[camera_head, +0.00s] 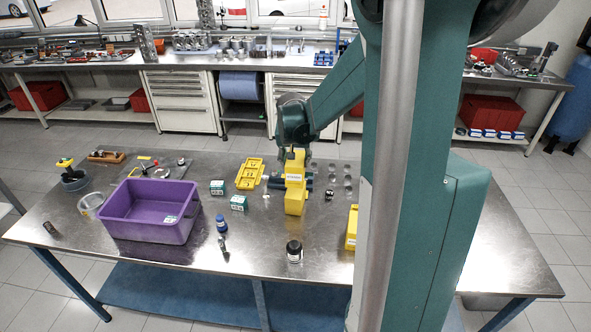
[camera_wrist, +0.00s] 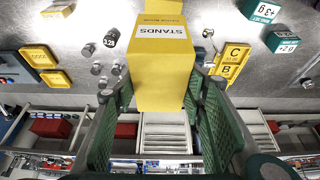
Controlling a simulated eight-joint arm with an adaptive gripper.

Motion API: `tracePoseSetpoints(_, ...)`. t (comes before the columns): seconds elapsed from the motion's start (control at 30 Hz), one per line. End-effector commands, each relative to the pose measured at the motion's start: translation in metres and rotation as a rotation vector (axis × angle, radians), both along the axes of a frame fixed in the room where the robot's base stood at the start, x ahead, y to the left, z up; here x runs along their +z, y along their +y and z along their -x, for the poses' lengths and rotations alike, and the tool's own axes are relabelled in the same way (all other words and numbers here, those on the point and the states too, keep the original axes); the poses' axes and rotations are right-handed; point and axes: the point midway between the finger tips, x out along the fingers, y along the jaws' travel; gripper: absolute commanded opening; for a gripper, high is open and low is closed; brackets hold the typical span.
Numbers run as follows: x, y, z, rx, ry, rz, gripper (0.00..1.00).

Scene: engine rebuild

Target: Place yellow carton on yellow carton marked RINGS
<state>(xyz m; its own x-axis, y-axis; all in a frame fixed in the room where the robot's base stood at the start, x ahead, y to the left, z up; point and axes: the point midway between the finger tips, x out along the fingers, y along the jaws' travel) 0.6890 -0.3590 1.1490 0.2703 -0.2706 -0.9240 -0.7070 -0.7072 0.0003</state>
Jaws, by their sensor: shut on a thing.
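A yellow carton (camera_head: 296,201) labelled STANDS is near the middle of the table in the head view. It fills the centre of the wrist view (camera_wrist: 160,80), between the green finger pads. My gripper (camera_wrist: 160,98) is shut on it. In the head view the gripper is mostly hidden behind the carton.
A purple bin (camera_head: 150,222) is at the left. Green-white boxes (camera_head: 239,203), a blue bottle (camera_head: 221,225) and a dark jar (camera_head: 295,251) stand nearby. A yellow tray (camera_head: 250,173) lies behind. Small metal parts (camera_head: 333,180) lie right of the held carton.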

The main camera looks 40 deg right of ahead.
Motion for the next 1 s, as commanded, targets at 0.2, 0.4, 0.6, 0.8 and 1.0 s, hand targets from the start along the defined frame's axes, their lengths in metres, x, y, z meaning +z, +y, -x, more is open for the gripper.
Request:
tracePoseSetpoints(0.2, -0.017, 0.000, 0.000, 0.000, 0.000, 0.000, 0.25)
tracePoseSetpoints(0.4, -0.035, 0.000, 0.000, 0.000, 0.000, 0.000, 0.25)
tracePoseSetpoints(0.6, -0.041, 0.000, 0.000, 0.000, 0.000, 0.000, 0.25)
tracePoseSetpoints(0.8, -0.041, 0.000, 0.000, 0.000, 0.000, 0.000, 0.25)
tracePoseSetpoints(1.0, -0.045, 0.000, 0.000, 0.000, 0.000, 0.000, 0.25)
